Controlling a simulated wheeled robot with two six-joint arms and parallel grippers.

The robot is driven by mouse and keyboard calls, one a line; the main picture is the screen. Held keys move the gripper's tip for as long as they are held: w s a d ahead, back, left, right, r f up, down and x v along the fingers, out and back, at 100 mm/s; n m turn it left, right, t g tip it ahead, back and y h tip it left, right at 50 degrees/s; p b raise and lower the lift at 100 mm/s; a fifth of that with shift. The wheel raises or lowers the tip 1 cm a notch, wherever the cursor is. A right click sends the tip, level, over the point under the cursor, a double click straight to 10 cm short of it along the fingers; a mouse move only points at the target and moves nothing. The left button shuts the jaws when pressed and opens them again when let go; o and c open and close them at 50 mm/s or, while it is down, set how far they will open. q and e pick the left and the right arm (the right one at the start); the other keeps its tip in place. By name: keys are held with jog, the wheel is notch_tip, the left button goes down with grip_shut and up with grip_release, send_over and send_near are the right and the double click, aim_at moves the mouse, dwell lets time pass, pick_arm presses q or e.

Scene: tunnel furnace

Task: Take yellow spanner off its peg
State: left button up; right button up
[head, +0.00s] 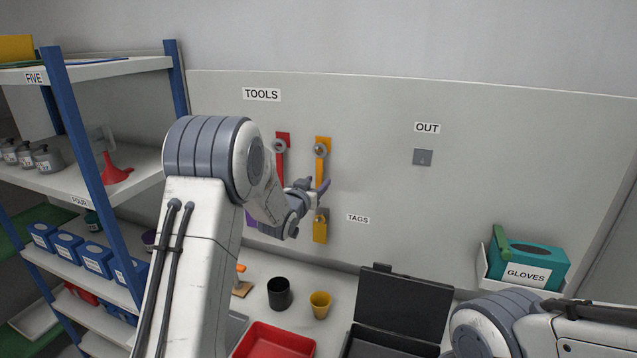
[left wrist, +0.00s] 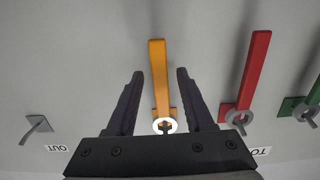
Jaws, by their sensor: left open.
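The yellow spanner (head: 321,165) hangs on its peg on the wall board, under the TOOLS label. My left gripper (head: 318,188) is in front of the board at the spanner's lower part, open and empty. In the left wrist view, the yellow spanner (left wrist: 159,75) runs up between the two open fingers (left wrist: 157,85), its ringed peg end near the gripper's palm. I cannot tell whether the fingers touch it. My right gripper is not in view.
A red spanner (head: 282,155) hangs just left of the yellow one; a green one (left wrist: 297,106) shows in the wrist view. A yellow tag-like piece (head: 320,232) hangs below. An empty grey peg plate (head: 422,158) is under OUT. Shelves (head: 75,190) stand left.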

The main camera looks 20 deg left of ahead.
pick_arm(q)
grip_shut()
jog(key=shift+r, duration=0.1)
jog(key=shift+r, duration=0.25)
jog(key=shift+s, duration=0.1)
jog(key=shift+s+r+b, duration=0.2)
jog(key=shift+s+b, duration=0.2)
jog(key=shift+s, duration=0.4)
jog(key=shift+s+r+b, duration=0.15)
jog(key=shift+s+b, duration=0.2)
jog(key=shift+s, duration=0.45)
jog(key=b, duration=0.2)
send_near(318, 177)
jog(key=shift+s+f, duration=0.15)
jog(key=shift+s, duration=0.45)
jog(key=shift+s+f, duration=0.15)
jog(key=shift+s, duration=0.45)
